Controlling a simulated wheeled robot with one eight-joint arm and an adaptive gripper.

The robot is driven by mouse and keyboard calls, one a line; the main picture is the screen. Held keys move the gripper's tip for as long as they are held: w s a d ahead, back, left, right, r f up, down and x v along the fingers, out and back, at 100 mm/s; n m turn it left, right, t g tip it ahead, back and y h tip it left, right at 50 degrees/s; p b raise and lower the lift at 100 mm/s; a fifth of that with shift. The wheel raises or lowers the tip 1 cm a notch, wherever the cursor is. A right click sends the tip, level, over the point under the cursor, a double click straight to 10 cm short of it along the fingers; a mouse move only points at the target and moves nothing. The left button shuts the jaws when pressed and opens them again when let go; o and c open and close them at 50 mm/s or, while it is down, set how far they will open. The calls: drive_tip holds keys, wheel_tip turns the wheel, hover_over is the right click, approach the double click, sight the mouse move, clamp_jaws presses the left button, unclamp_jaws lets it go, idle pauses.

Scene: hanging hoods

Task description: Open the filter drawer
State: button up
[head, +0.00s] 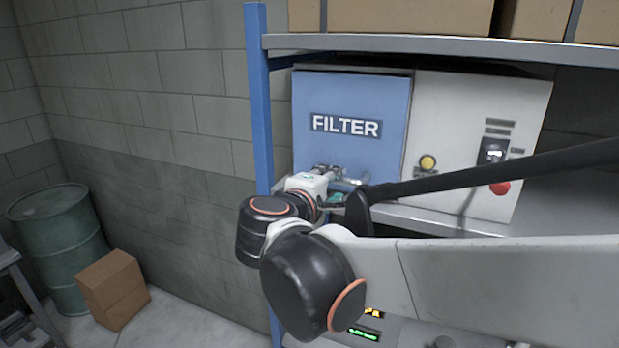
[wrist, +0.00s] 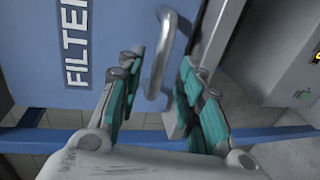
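The blue filter drawer front (head: 350,98) is on the shelf with a white "FILTER" label, and it looks closed in the head view. In the wrist view the blue front (wrist: 110,30) fills the upper left, with its metal bar handle (wrist: 168,55) at the middle. My gripper (wrist: 158,90) is open, with its teal-padded fingers on either side of the handle. I cannot tell whether a finger touches the handle. In the head view my gripper (head: 335,188) is at the lower part of the blue front, and my arm partly hides it.
A white control panel (head: 475,140) with a yellow button, a switch and a red button stands right of the drawer. A blue rack post (head: 260,110) is on the left. Cardboard boxes (head: 410,15) sit above. A green drum (head: 60,240) and a carton (head: 112,288) stand on the floor.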

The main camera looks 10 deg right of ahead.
sight(335, 181)
drive_tip(key=shift+x, duration=2.6)
clamp_jaws()
